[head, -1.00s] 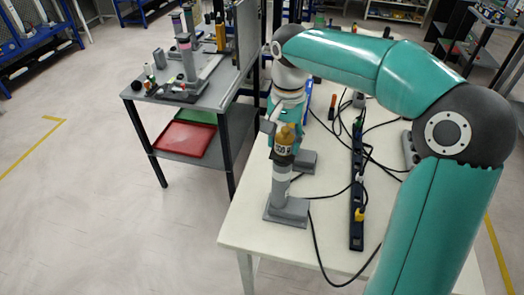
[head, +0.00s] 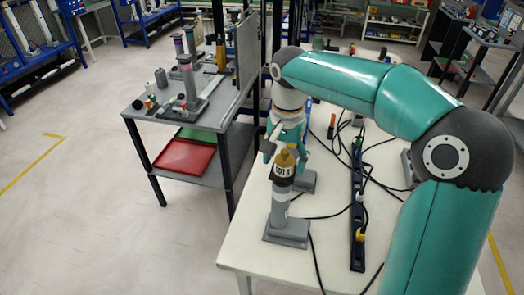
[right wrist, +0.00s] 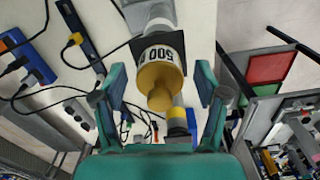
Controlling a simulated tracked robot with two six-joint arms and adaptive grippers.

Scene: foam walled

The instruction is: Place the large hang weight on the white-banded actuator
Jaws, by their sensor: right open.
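The large hang weight (head: 284,170) is a brass piece with a white label reading 500. It sits upright on top of the white-banded actuator (head: 279,212), a grey post on a square base. In the right wrist view the weight (right wrist: 160,75) shows its knob toward the camera. My right gripper (head: 270,147) is beside the weight's upper part. In the right wrist view the gripper (right wrist: 160,90) is open, with a finger on each side of the knob and clear gaps. My left gripper is not in view.
The white table (head: 245,250) carries a dark power strip (head: 357,215) and loose black cables right of the actuator. Another grey base (head: 303,182) stands just behind. A grey side bench (head: 215,118) with a red tray (head: 185,157) on its lower shelf is at left.

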